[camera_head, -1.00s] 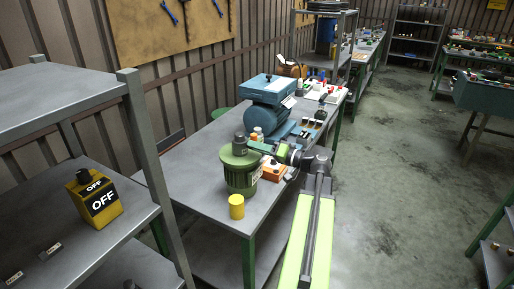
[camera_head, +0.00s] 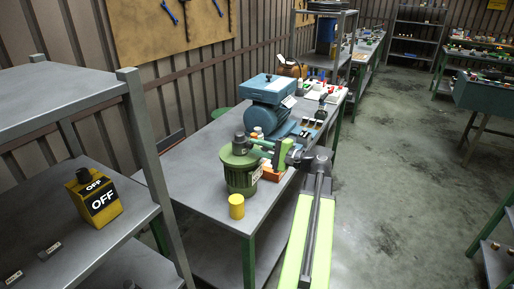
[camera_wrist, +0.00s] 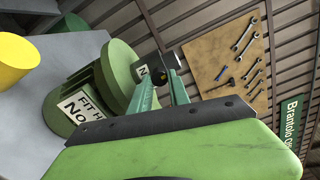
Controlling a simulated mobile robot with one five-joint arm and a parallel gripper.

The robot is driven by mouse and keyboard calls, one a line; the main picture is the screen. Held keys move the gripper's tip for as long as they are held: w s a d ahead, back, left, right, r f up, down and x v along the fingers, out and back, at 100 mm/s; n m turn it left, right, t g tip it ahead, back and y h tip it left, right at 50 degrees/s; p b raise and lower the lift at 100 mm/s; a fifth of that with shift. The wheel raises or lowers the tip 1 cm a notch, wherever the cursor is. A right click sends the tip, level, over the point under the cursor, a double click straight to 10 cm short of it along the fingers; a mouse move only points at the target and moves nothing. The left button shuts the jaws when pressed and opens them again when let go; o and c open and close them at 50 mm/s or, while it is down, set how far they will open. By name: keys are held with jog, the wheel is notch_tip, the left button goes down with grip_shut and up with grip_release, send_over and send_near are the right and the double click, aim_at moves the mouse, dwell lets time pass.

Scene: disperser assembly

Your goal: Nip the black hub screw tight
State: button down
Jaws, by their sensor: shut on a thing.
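A green ribbed disperser body (camera_head: 240,172) stands on the bench near its front edge, with a dark grey hub (camera_head: 239,143) on top. My gripper (camera_head: 250,143) reaches in from the right, level with the hub. In the wrist view the teal fingers of my gripper (camera_wrist: 168,62) close around a small dark piece, which looks like the black hub screw (camera_wrist: 157,77). The fingers hide much of it, so its seating is not clear. The green body (camera_wrist: 118,72) lies just left of the fingers there, with a white printed label (camera_wrist: 80,110).
A yellow cylinder (camera_head: 237,206) stands in front of the disperser. An orange box (camera_head: 271,173) is partly hidden by my wrist. A blue machine (camera_head: 272,103) stands behind. A yellow OFF box (camera_head: 94,197) is on the left shelf. The bench is clear left of the disperser.

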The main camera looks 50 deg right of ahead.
jog(key=m, duration=0.6)
jog(key=shift+m, duration=0.3)
dwell(0.5)
jog(key=c, duration=1.2)
grip_release()
jog(key=shift+c, duration=0.2)
jog(key=shift+s, duration=0.1)
jog(key=v, duration=1.7)
jog(key=shift+s, duration=0.15)
jog(key=shift+f, duration=0.15)
